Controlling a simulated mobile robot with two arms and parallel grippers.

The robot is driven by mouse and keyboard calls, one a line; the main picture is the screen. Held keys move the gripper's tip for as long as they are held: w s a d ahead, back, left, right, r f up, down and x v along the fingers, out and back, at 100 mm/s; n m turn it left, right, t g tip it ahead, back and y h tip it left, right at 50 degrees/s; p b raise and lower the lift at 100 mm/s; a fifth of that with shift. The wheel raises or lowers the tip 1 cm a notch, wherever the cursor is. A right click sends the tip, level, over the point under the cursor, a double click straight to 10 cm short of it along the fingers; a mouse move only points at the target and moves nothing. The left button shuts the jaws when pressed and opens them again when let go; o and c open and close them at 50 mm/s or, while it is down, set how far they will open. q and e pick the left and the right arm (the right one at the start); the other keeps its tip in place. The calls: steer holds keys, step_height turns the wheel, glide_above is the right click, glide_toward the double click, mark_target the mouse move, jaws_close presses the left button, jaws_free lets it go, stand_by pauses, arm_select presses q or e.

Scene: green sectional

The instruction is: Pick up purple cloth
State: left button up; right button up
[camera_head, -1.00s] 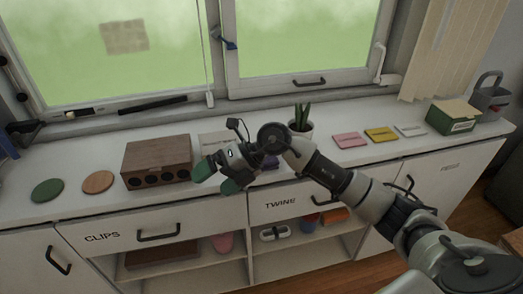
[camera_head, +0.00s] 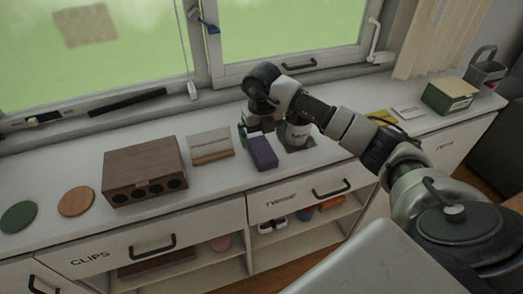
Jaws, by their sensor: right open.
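I cannot tell whether a finger touches the cloth. My left gripper is not in view.
A brown wooden box (camera_head: 143,172) and a white-and-wood stand (camera_head: 209,146) are left of the cloth. Green (camera_head: 18,217) and orange (camera_head: 76,201) discs lie far left. The window is behind.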

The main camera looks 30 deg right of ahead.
mark_target(262, 148)
steer(key=f, duration=0.2)
steer(key=f+p, duration=0.1)
steer(key=shift+s+a+f, duration=0.3)
steer(key=shift+s, duration=0.05)
steer(key=shift+f, duration=0.5)
steer(key=shift+w, duration=0.1)
steer(key=c, duration=0.5)
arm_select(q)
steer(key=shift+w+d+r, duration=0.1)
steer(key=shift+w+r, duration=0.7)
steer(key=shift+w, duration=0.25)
arm_select(e)
steer(key=c, duration=0.5)
